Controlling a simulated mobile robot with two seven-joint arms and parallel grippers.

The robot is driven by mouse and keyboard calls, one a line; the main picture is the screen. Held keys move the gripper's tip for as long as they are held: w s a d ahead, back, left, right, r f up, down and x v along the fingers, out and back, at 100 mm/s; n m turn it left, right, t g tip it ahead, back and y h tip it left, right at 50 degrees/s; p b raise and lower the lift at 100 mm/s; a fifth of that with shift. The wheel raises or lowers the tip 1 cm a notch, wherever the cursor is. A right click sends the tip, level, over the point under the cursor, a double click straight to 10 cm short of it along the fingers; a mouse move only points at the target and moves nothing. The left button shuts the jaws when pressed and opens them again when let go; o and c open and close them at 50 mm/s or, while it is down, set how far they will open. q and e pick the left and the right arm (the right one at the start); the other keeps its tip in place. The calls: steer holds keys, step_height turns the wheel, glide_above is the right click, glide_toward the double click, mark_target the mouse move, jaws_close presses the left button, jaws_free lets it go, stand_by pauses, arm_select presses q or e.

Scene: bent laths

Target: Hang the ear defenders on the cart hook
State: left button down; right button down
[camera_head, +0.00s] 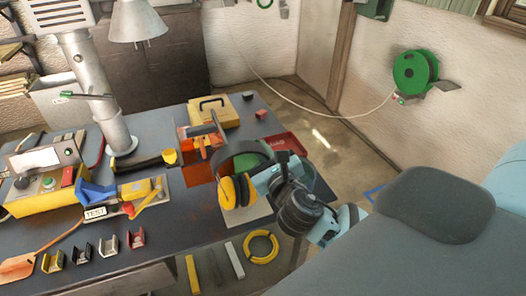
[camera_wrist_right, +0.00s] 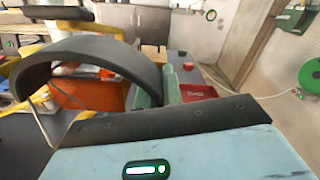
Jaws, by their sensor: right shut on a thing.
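The ear defenders, with yellow cups (camera_head: 236,190) and a dark headband, hang upright over the right part of the workbench in the head view. My right gripper (camera_head: 269,176) is shut on them at the right side. The headband (camera_wrist_right: 86,46) arches across the left of the right wrist view, close to the camera. The fingertips' exact grip is hidden by the gripper body. I cannot make out the cart hook in either view. My left gripper is not in view.
The dark workbench (camera_head: 190,205) carries an orange tool (camera_head: 197,140), a yellow case (camera_head: 213,108) and a red tray (camera_head: 287,143). A lamp (camera_head: 137,22) stands behind. A green reel (camera_head: 411,72) hangs on the right wall. Open floor (camera_head: 325,135) lies beyond the bench.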

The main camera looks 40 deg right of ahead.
steer(key=shift+a+f, duration=0.1)
steer(key=shift+f, duration=0.15)
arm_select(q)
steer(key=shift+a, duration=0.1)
arm_select(e)
steer(key=shift+f, duration=0.35)
steer(key=c, duration=1.5)
jaws_free()
steer(key=shift+c, duration=0.2)
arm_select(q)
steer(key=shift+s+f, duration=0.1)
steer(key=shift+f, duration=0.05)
arm_select(e)
steer(key=shift+b, duration=0.65)
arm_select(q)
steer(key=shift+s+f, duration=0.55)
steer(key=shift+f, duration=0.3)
arm_select(e)
steer(key=v, duration=0.7)
steer(key=shift+s+r, duration=0.3)
steer(key=shift+s, duration=0.1)
